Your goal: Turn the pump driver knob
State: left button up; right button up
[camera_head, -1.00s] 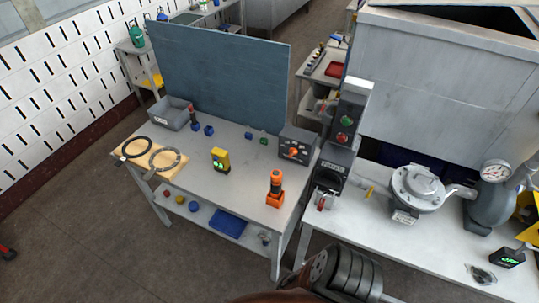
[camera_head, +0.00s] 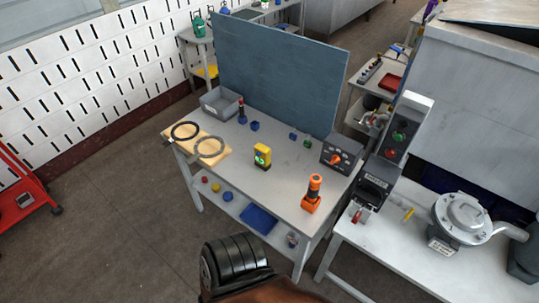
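A dark box (camera_head: 342,154) with an orange knob (camera_head: 336,159) on its face stands at the right end of the grey workbench. It may be the pump driver, but its markings are too small to read. A second dark box (camera_head: 373,188) with a pale label stands to its right, below a grey panel with a green button (camera_head: 399,136) and a red button (camera_head: 391,153). A round grey metal pump-like housing (camera_head: 463,211) sits on the right-hand bench. Neither gripper shows; only a dark ribbed part of my own arm is at the bottom.
The grey workbench (camera_head: 225,175) also holds an orange tool (camera_head: 313,191), a yellow device (camera_head: 262,156), a grey bin (camera_head: 221,102) and two rings on a wooden board (camera_head: 216,156). A blue panel (camera_head: 275,75) stands behind. A red cart (camera_head: 25,195) is at far left. Floor is clear in front.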

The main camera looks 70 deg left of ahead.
aim_at(335, 158)
jog(key=u, duration=1.45)
jog(key=i, duration=0.1)
jog(key=z, duration=0.1)
